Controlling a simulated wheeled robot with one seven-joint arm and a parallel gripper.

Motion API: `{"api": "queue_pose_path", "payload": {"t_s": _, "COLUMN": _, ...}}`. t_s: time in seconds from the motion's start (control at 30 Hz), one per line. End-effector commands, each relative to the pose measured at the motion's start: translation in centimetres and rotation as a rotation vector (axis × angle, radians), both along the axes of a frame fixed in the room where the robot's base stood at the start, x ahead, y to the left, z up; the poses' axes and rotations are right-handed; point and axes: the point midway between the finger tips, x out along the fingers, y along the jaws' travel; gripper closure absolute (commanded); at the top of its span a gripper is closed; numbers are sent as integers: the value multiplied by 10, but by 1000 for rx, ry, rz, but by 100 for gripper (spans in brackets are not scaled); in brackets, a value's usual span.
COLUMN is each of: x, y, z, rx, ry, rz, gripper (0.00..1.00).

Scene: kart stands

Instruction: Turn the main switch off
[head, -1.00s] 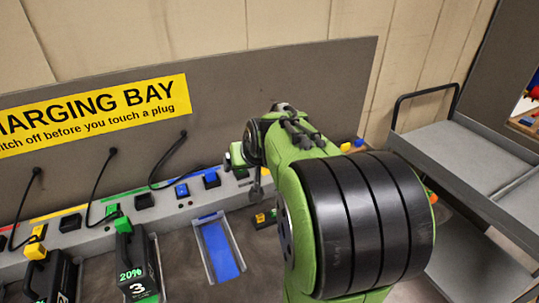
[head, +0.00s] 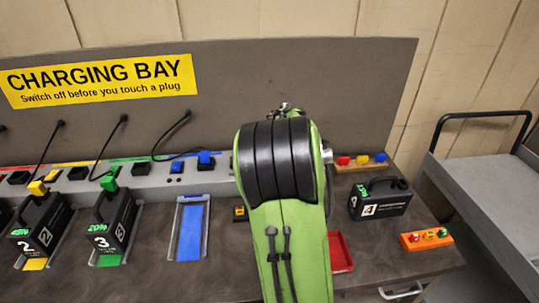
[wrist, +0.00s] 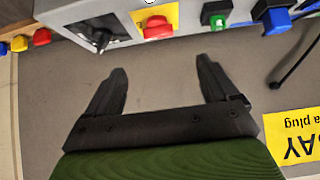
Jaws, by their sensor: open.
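A red handle (wrist: 157,27) on a yellow plate (wrist: 134,17) sits on the grey charging strip at the top of the wrist view. It looks like the main switch; its setting is hard to read. My gripper (wrist: 162,70) is open and empty, its fingers pointing toward the strip with the red handle a little beyond and between them, apart from it. In the head view my arm hides the gripper and this part of the strip.
A CHARGING BAY sign (head: 100,80) is on the back panel. Battery 4 (head: 380,198) and a red tray (head: 340,252) stand right of my arm.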

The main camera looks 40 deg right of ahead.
Motion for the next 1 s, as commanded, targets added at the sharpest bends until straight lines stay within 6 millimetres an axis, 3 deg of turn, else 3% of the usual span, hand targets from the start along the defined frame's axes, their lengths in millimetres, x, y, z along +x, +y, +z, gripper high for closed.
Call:
{"api": "queue_pose_path", "payload": {"t_s": 0.3, "x": 46, "y": -33, "z": -61, "rx": 1, "ry": 5, "rz": -2, "gripper": 13}}
{"api": "queue_pose_path", "payload": {"t_s": 0.5, "x": 70, "y": -49, "z": -87, "rx": -1, "ry": 3, "rz": -1, "gripper": 13}}
{"api": "queue_pose_path", "payload": {"t_s": 0.87, "x": 77, "y": -54, "z": -94, "rx": 1, "ry": -1, "rz": -1, "gripper": 13}}
{"api": "queue_pose_path", "payload": {"t_s": 1.0, "x": 77, "y": -53, "z": -94, "rx": 1, "ry": -1, "rz": -1, "gripper": 31}}
